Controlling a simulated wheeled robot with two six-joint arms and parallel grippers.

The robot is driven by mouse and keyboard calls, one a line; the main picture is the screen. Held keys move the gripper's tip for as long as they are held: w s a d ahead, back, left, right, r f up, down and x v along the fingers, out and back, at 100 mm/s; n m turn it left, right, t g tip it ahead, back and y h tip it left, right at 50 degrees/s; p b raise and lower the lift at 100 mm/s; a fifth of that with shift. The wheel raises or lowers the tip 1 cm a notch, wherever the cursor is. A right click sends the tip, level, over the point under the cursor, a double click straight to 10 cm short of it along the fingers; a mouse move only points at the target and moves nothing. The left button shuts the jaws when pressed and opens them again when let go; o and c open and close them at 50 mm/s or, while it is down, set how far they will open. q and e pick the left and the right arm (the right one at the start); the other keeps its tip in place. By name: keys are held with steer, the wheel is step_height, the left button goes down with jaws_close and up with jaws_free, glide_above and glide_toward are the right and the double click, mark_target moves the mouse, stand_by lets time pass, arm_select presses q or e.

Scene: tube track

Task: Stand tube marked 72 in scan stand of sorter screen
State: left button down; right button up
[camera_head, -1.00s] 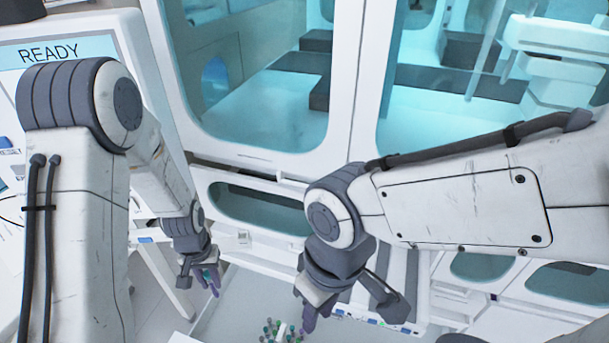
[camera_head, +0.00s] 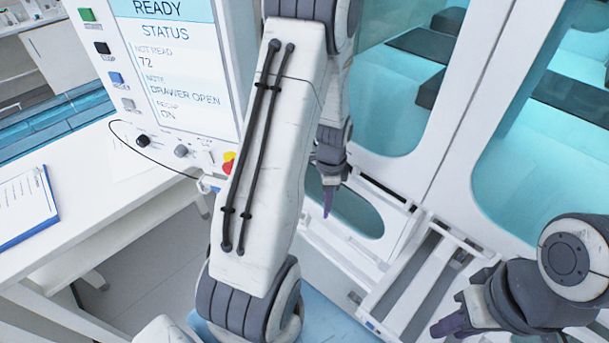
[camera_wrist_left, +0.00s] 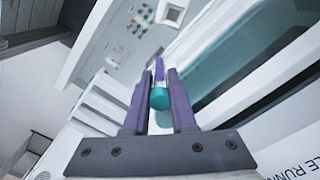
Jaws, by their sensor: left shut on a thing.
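My left gripper (camera_head: 328,203) hangs in front of the cabinet, right of the screen, partly hidden by my own arm in the head view. In the left wrist view its purple fingers (camera_wrist_left: 159,78) are shut on a tube (camera_wrist_left: 159,97) with a teal cap. No number on the tube can be read. The sorter screen (camera_head: 168,60) shows READY, "NOT READ 72" and "DRAWER OPEN". I cannot make out the scan stand; my left arm covers part of the area beside the screen. My right gripper (camera_head: 455,322) is at the lower right; its opening is unclear.
A white desk (camera_head: 90,180) with a clipboard (camera_head: 25,210) lies at the left. A red and yellow knob (camera_head: 229,163) sits below the screen. Glass cabinet doors (camera_head: 400,110) stand behind my grippers. Several coloured tube caps (camera_wrist_left: 140,20) show in a tray in the left wrist view.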

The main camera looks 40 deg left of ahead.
arm_select(q)
steer(key=s+a+r+m+p, duration=0.1)
steer(key=s+a+r+m, duration=0.1)
steer(key=a+r+m, duration=0.3)
steer(key=shift+m, duration=0.5)
steer(key=f+b, duration=0.2)
steer(key=f, duration=0.1)
steer(key=a+f+b, duration=0.1)
steer(key=f+b, duration=0.1)
steer(key=shift+s+a+f, duration=0.2)
steer(key=shift+f, duration=0.2)
steer(key=shift+a, duration=0.1)
steer(key=shift+f, duration=0.35)
stand_by(0.4)
steer(key=shift+f, duration=0.25)
steer(key=shift+f+b, duration=0.4)
steer(key=shift+f, duration=0.15)
steer(key=shift+f+b, duration=0.45)
